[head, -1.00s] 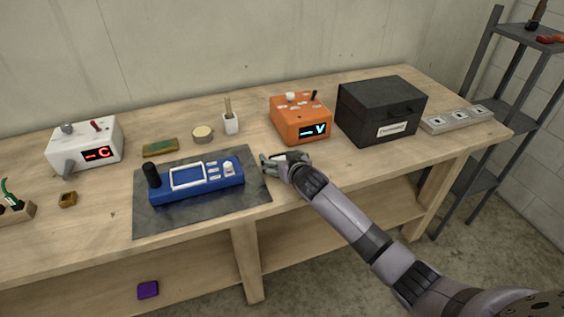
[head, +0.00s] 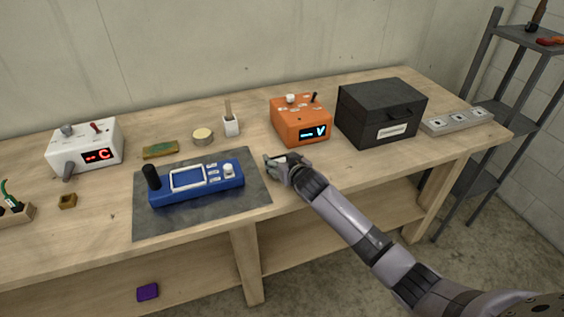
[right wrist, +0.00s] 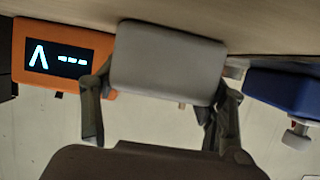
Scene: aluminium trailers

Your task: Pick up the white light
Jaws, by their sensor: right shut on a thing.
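The white light (right wrist: 168,62) shows in the right wrist view as a pale grey-white block with rounded corners. It sits between the two dark fingers of my right gripper (head: 272,163), which is shut on it. In the head view this gripper is low over the table, just right of the dark mat, and the light cannot be made out clearly there. Whether the light still touches the tabletop I cannot tell. My left gripper is not in view.
A blue device (head: 196,184) lies on the dark mat (head: 160,222) left of the gripper. An orange meter (head: 290,130) and a black box (head: 368,118) stand behind and to the right. A small white holder (head: 231,126) stands farther back. The table's front edge is close.

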